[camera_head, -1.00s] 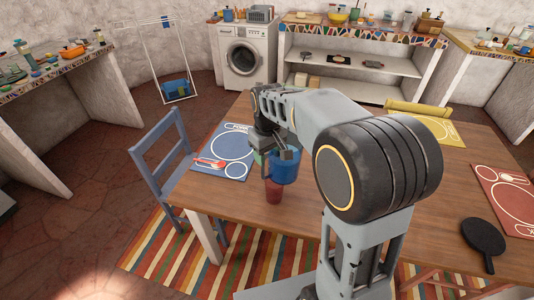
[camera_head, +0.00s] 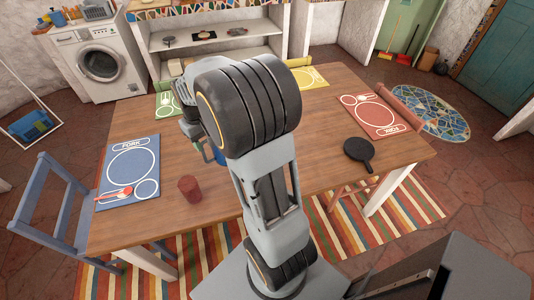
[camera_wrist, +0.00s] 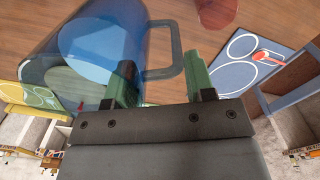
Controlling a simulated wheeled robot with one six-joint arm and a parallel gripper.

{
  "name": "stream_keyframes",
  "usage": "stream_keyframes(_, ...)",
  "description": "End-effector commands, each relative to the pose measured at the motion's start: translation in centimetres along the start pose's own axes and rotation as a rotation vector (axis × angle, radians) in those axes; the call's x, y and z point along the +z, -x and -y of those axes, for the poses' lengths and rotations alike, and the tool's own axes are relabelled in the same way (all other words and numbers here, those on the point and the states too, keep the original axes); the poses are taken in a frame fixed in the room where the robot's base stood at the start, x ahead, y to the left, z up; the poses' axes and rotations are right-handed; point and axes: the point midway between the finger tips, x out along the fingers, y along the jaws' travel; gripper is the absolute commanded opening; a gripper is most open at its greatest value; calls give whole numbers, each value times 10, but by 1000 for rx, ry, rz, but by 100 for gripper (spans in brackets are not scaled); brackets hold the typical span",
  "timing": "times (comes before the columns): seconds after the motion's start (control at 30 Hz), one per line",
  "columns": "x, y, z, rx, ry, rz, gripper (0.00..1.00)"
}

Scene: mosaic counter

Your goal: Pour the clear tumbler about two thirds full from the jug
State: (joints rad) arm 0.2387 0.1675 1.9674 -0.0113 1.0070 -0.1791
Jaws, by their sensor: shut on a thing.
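A blue see-through jug (camera_wrist: 95,45) is in my gripper (camera_wrist: 160,60), whose green-padded fingers are on either side of its handle. In the wrist view the tumbler (camera_wrist: 217,12) is cut off at the top edge, apart from the jug. I cannot tell the level in either vessel.
The wooden table (camera_head: 270,180) carries a blue place mat (camera_head: 112,180) at left, a red mat (camera_head: 375,125) at right and yellow and green mats at the back. A black pan (camera_head: 370,153) lies at right. A blue chair (camera_head: 40,215) stands at the left side.

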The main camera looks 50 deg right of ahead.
Motion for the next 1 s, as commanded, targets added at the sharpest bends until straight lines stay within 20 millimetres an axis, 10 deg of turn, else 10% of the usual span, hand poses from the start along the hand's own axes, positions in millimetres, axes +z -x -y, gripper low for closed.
stream_keyframes(0.3, 15, -5, -44, 4, -361, 3, 0)
stream_keyframes(1.0, 11, -14, -47, 9, -599, 6, 0)
